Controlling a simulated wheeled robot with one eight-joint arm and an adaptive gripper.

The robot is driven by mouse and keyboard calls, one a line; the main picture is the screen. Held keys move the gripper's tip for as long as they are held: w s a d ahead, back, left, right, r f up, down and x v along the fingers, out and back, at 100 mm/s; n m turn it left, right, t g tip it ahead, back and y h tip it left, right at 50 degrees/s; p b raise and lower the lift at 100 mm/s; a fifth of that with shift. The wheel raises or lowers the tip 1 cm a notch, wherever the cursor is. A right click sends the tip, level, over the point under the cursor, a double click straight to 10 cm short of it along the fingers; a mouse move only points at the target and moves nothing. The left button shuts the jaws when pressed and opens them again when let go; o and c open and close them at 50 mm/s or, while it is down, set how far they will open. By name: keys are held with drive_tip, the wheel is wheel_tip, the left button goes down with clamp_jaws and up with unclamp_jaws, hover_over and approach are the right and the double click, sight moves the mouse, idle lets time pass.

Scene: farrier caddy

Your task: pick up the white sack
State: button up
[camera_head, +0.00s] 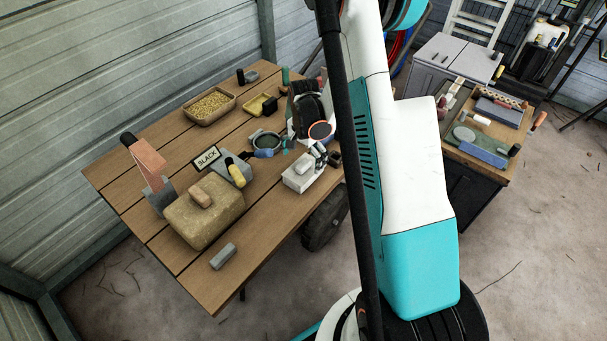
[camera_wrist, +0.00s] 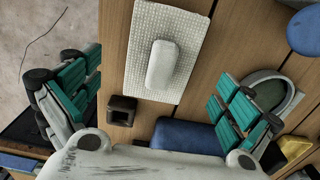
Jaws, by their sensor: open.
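The white sack (camera_wrist: 162,64) is a small, rounded, elongated pale thing in the wrist view. In the head view a small pale shape that looks like the sack (camera_head: 304,167) sits on a white block-like thing near the table's right edge. My gripper (camera_wrist: 152,92) is open in the wrist view, with its teal-padded fingers to the left and right of the sack and apart from it. Nothing is between the fingers' pads in contact. In the head view my arm covers much of the middle, and I cannot make out the gripper clearly.
A dark square hollow block (camera_wrist: 122,110) and a blue rounded thing (camera_wrist: 188,136) lie close to the mat. A grey-rimmed round dish (camera_wrist: 285,100) is by the right finger. A tan block (camera_head: 205,218), a SLACK sign (camera_head: 207,158) and a tray (camera_head: 210,107) occupy the wooden table (camera_head: 265,215).

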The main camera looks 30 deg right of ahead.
sight(304, 163)
wheel_tip(304, 163, down, 5)
drive_tip(key=shift+r+b, duration=0.15)
drive_tip(key=shift+b, duration=0.9)
drive_tip(key=shift+c, duration=0.5)
drive_tip(key=shift+r, duration=0.1)
drive_tip(key=c, duration=1.4)
drive_tip(key=shift+c, duration=0.2)
wheel_tip(304, 163, up, 20)
drive_tip(key=p, duration=0.7)
drive_tip(key=o, duration=0.9)
drive_tip(key=c, duration=1.2)
